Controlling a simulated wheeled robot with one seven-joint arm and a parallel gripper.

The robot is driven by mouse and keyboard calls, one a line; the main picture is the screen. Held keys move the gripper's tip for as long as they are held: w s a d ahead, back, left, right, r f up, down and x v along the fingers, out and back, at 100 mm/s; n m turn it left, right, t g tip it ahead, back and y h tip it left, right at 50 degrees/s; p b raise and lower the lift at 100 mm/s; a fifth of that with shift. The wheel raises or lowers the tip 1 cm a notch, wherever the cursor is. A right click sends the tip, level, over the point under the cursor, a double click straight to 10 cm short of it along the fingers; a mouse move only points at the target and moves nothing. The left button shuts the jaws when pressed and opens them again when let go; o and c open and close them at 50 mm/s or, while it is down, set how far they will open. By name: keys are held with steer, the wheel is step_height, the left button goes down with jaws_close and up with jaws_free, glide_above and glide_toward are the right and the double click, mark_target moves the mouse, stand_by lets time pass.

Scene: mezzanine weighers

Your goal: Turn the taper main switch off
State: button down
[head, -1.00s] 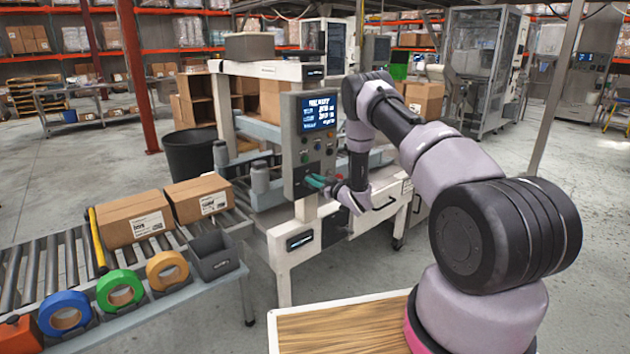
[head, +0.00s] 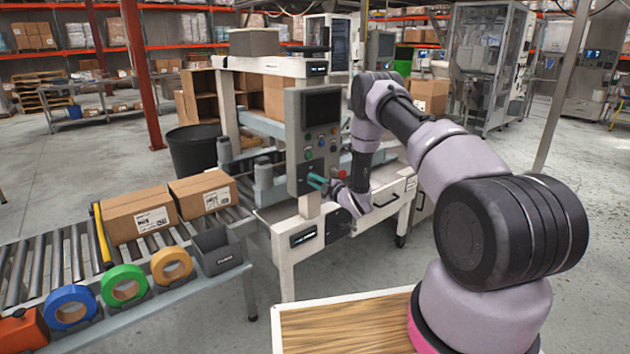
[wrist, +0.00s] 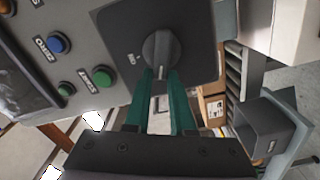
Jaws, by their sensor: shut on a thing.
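The main switch (wrist: 160,48) is a dark rotary knob on a black square plate (wrist: 118,30) of the grey control panel (wrist: 105,95), seen in the wrist view. My gripper (wrist: 160,76) has its green fingers closed on either side of the knob's bar. The bar lies roughly in line with the fingers; small lettering beside it is too small to read. In the head view my gripper (head: 317,182) reaches the lower part of the control box (head: 297,157). The knob is hard to make out there. The box's screen (head: 322,108) is dark.
Blue (wrist: 58,43) and green (wrist: 102,79) buttons sit close to the switch. A red button (head: 342,174) is near my gripper. Cartons (head: 139,216) and tape rolls (head: 171,265) are on and beside the roller conveyor at left. Open floor lies around the machine.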

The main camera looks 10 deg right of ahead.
steer(key=shift+s+f+n, duration=0.1)
steer(key=shift+f+n, duration=0.2)
steer(key=shift+n, duration=0.8)
steer(key=shift+f+n, duration=0.3)
steer(key=shift+n, duration=0.8)
steer(key=c, duration=0.8)
jaws_free()
steer(key=shift+o, duration=0.2)
steer(key=v, duration=1)
steer(key=shift+s+d, duration=0.2)
steer(key=shift+s, duration=0.15)
